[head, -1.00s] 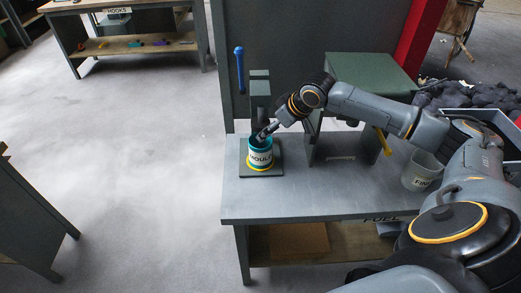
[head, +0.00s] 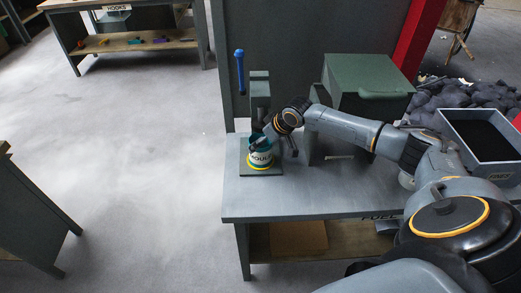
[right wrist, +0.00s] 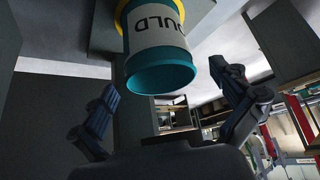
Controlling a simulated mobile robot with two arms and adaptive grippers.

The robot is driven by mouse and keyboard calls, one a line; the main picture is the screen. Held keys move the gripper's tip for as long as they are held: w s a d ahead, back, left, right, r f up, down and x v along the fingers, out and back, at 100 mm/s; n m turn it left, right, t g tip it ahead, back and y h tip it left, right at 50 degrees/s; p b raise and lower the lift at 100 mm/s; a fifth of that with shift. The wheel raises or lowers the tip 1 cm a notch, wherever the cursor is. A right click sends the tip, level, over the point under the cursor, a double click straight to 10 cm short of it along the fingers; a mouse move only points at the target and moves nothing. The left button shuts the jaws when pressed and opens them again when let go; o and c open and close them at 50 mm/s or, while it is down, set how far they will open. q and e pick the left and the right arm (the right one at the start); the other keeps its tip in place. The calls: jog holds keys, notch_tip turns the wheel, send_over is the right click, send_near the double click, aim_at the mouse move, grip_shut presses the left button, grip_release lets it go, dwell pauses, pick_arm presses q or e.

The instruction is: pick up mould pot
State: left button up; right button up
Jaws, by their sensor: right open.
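The mould pot (head: 262,160) is a teal pot with a white band lettered MOULD and a yellow ring at its base. It stands upright on a dark square plate (head: 246,171) at the bench's left end. In the right wrist view the pot (right wrist: 158,38) shows its teal rim towards the camera. My right gripper (head: 264,138) is at the pot's top in the head view. In the right wrist view its open fingers (right wrist: 165,85) are spread to either side of the rim, with gaps between fingers and pot. My left gripper is not in view.
The grey bench (head: 300,204) carries a green box-like machine (head: 366,78) right of the pot. A post with a blue-handled lever (head: 239,70) stands behind the pot. The floor left of the bench is clear.

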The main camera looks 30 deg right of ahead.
jog(key=c, duration=1.8)
jog(key=shift+r, duration=0.15)
